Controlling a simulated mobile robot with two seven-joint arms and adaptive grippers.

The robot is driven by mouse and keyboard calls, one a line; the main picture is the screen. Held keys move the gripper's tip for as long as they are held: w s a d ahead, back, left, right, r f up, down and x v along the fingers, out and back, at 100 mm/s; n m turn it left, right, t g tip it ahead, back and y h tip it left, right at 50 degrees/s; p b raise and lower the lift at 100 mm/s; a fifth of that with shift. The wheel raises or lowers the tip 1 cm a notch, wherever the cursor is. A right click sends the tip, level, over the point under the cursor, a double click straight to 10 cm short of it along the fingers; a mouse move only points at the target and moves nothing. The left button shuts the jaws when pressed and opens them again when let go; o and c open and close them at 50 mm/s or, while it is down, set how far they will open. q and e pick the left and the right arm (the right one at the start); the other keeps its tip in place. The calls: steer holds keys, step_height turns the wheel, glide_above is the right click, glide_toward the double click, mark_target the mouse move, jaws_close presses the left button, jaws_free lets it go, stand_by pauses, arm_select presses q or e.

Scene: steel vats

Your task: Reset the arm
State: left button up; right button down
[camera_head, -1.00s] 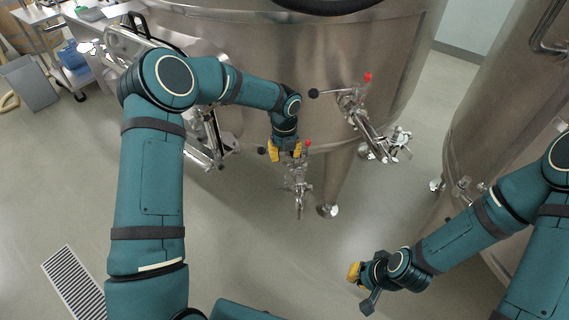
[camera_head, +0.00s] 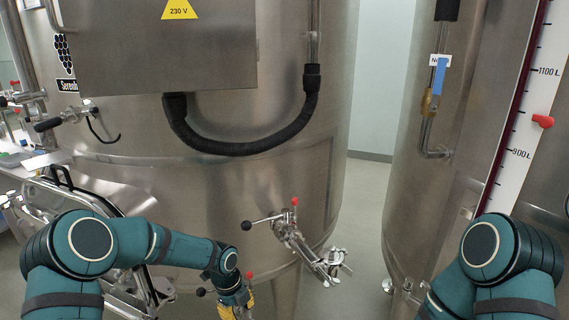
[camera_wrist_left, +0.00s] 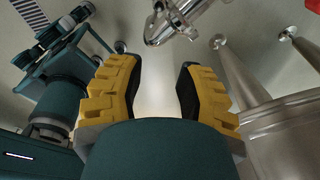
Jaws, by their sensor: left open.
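My left gripper (camera_head: 238,306) is at the bottom edge of the head view, by the lower part of the left steel vat (camera_head: 230,180). Its yellow fingers also show in the left wrist view (camera_wrist_left: 158,92), spread apart with nothing between them. A steel valve part (camera_wrist_left: 172,22) lies beyond the fingertips in that view, apart from them. My left arm is bent at the elbow (camera_head: 92,240). My right arm (camera_head: 490,245) is at the lower right; its gripper is out of the frame.
A sampling valve with a red tip and black-knobbed lever (camera_head: 290,232) sticks out from the left vat. A second vat (camera_head: 400,190) stands to the right, with a scale (camera_head: 518,120). A black hose (camera_head: 235,148) hangs below a steel box (camera_head: 170,50). Floor shows between the vats.

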arm_select(q)
steer(key=s+d+f+n+h, duration=0.2)
steer(key=s+d+f+n, duration=0.1)
steer(key=s+n, duration=0.3)
steer(key=s+d+f+n+h, duration=0.1)
steer(key=s+d+f+n, duration=0.2)
steer(key=s+n, duration=0.3)
steer(key=s+a+f+n+t, duration=0.1)
steer(key=s+a+f+n, duration=0.1)
steer(key=s+n, duration=0.9)
steer(key=shift+f+n+t+y, duration=0.15)
steer(key=shift+n+t+y, duration=0.2)
steer(key=shift+n, duration=1.65)
